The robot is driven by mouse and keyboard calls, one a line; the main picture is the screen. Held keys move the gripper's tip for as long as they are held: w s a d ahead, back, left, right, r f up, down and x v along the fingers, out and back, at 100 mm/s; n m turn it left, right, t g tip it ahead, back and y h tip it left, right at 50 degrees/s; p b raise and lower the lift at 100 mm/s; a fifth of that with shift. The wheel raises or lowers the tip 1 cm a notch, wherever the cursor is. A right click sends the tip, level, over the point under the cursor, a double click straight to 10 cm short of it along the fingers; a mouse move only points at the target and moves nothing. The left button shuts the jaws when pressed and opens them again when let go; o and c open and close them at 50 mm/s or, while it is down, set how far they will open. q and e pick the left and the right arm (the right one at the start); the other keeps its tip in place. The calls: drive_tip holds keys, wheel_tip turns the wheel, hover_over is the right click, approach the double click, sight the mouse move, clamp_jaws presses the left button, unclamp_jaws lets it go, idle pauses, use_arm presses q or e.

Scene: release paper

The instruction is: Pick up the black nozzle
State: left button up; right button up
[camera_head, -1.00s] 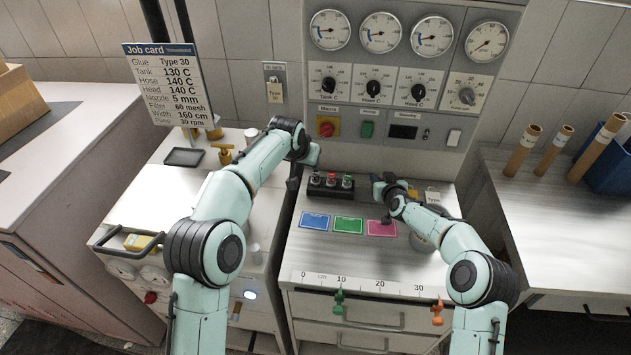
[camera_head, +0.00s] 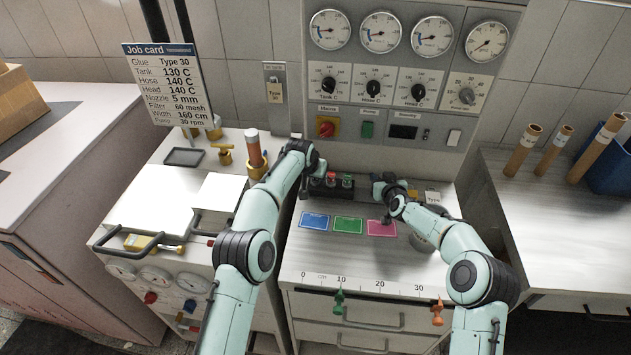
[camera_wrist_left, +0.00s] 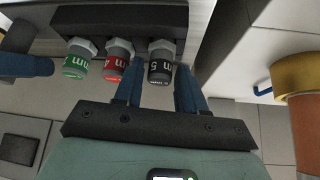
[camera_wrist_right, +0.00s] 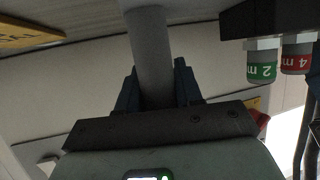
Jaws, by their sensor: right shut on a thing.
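The black nozzle (camera_wrist_left: 160,66), marked 5, sits at one end of a dark rack (camera_head: 331,190), beside a red nozzle (camera_wrist_left: 116,63) and a green nozzle (camera_wrist_left: 80,61). My left gripper (camera_wrist_left: 160,78) is open, with its blue fingers on either side of the black nozzle; I cannot tell whether they touch it. In the head view my left gripper (camera_head: 316,168) is at the rack's left end. My right gripper (camera_wrist_right: 155,85) is shut on a grey rod (camera_wrist_right: 149,45). In the head view my right gripper (camera_head: 382,186) is right of the rack.
Blue (camera_head: 315,221), green (camera_head: 348,225) and pink (camera_head: 381,228) cards lie on the bench in front of the rack. A control panel (camera_head: 383,90) stands behind. A brown cylinder (camera_head: 254,150) stands at the left.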

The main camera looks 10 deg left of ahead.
use_arm(q)
clamp_jaws()
drive_tip(key=shift+r, duration=0.1)
drive_tip(key=shift+s+r, duration=0.1)
drive_tip(key=shift+r, duration=1.65)
drive_tip(key=s+a, duration=0.3)
drive_tip(key=s, duration=1.4)
drive_tip(key=r, duration=0.4)
drive_tip(key=shift+s+a+r, duration=0.2)
drive_tip(key=shift+s+a, duration=0.05)
